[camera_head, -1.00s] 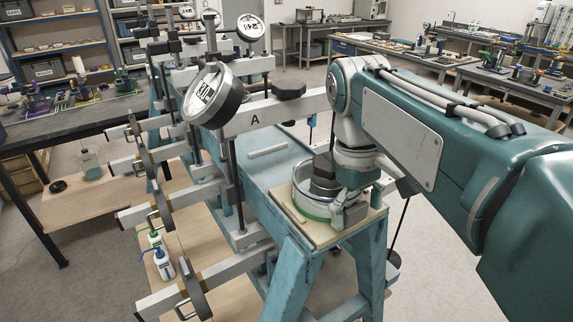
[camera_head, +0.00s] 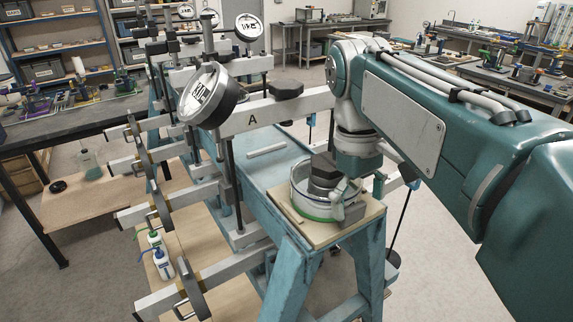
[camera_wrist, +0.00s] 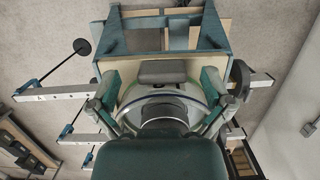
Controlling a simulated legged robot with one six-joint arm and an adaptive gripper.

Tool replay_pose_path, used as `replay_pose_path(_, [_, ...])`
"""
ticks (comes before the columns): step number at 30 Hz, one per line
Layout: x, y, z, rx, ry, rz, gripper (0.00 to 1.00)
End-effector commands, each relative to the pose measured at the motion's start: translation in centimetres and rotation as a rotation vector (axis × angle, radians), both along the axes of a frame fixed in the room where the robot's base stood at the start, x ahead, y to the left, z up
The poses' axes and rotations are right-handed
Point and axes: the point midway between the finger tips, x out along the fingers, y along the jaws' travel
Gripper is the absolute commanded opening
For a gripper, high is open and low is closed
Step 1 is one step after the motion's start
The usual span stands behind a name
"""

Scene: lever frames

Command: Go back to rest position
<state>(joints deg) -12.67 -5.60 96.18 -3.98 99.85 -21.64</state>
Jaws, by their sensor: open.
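My gripper (camera_head: 347,186) is at the near end of the blue lever frame (camera_head: 291,264), above and close against a round metal cell with a green band (camera_head: 318,213). A dark stack of weights (camera_head: 323,172) stands in the cell. In the wrist view my open fingers (camera_wrist: 160,82) lie to either side of the round cell (camera_wrist: 146,91), with a grey block (camera_wrist: 162,72) between them. I cannot tell whether the fingers touch the cell. The lever arm marked A (camera_head: 252,121) runs behind my wrist.
Dial gauges (camera_head: 207,94) and metal lever beams (camera_head: 178,185) crowd the left of the frame. Bottles (camera_head: 163,264) stand on a low board there. Benches with equipment (camera_head: 480,75) are at the back right. Open floor lies right of the frame.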

Motion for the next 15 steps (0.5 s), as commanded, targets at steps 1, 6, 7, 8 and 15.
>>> replay_pose_path(1, [0.1, 0.1, 0.4, 0.001, -0.003, 0.000, 1.00])
replay_pose_path(6, [0.1, 0.1, 1.6, 0.002, -0.006, 0.001, 1.00])
replay_pose_path(7, [0.1, 0.1, 1.8, 0.002, -0.006, 0.001, 1.00])
replay_pose_path(8, [0.1, 0.1, 2.0, 0.002, -0.006, 0.001, 1.00])
replay_pose_path(15, [0.1, 0.1, 3.7, 0.002, -0.007, 0.001, 1.00])
